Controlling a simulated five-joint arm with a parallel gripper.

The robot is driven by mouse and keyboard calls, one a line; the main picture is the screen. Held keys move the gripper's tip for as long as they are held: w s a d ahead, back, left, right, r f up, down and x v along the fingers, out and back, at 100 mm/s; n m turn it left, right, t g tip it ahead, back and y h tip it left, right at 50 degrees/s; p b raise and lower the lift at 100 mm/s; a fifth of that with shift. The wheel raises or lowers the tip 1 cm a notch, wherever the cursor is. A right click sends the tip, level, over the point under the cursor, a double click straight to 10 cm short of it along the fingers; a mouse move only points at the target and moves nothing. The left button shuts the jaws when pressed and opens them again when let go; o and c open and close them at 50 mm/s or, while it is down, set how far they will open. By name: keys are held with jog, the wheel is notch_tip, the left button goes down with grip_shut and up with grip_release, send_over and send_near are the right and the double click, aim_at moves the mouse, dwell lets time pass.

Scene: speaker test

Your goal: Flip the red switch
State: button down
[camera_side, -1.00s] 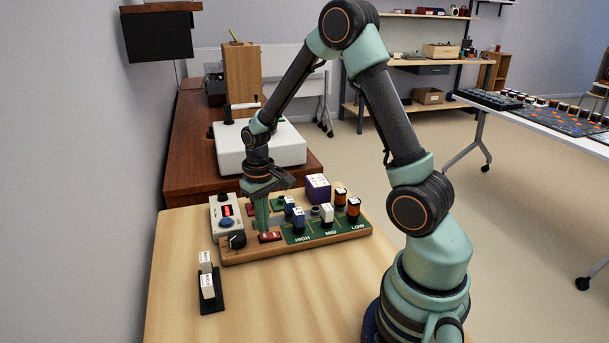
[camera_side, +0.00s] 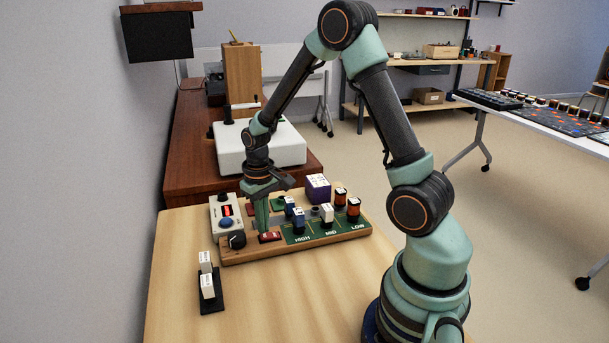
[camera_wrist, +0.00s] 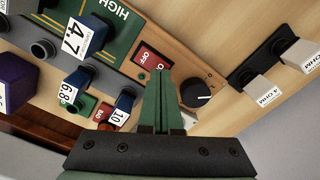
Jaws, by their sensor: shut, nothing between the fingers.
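The red switch (camera_side: 269,236) is set in the wooden test board (camera_side: 330,236), near its front left, beside the black knob (camera_side: 237,240). In the wrist view the red switch (camera_wrist: 151,58) shows white lettering and lies just beyond the fingertips. My gripper (camera_side: 262,229) points down at the switch, with its green fingers shut and nothing between them. In the wrist view my gripper's fingertips (camera_wrist: 160,74) are at the near edge of the switch; I cannot tell whether they touch it.
Labelled blocks such as the blue one (camera_side: 298,218) and a purple box (camera_side: 318,187) crowd the board to the right. A meter box (camera_side: 226,216) stands at its left. A black holder with white blocks (camera_side: 209,287) lies front left. The table front (camera_side: 270,300) is clear.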

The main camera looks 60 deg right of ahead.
jog(key=shift+f, duration=0.8)
dwell(0.4)
jog(key=shift+r, duration=3.5)
notch_tip(320, 180, up, 8)
jog(key=n+t, duration=0.1)
jog(key=t, duration=0.1)
send_over(263, 236)
jog(key=s+a, duration=0.2)
jog(key=a, duration=0.2)
jog(key=s+a+r+n+t, duration=0.2)
jog(key=s+a+r+t, duration=0.1)
jog(key=s+a+r, duration=0.3)
jog(key=shift+s+r+t, duration=0.25)
jog(key=shift+s+t, duration=0.05)
jog(key=shift+s, duration=0.3)
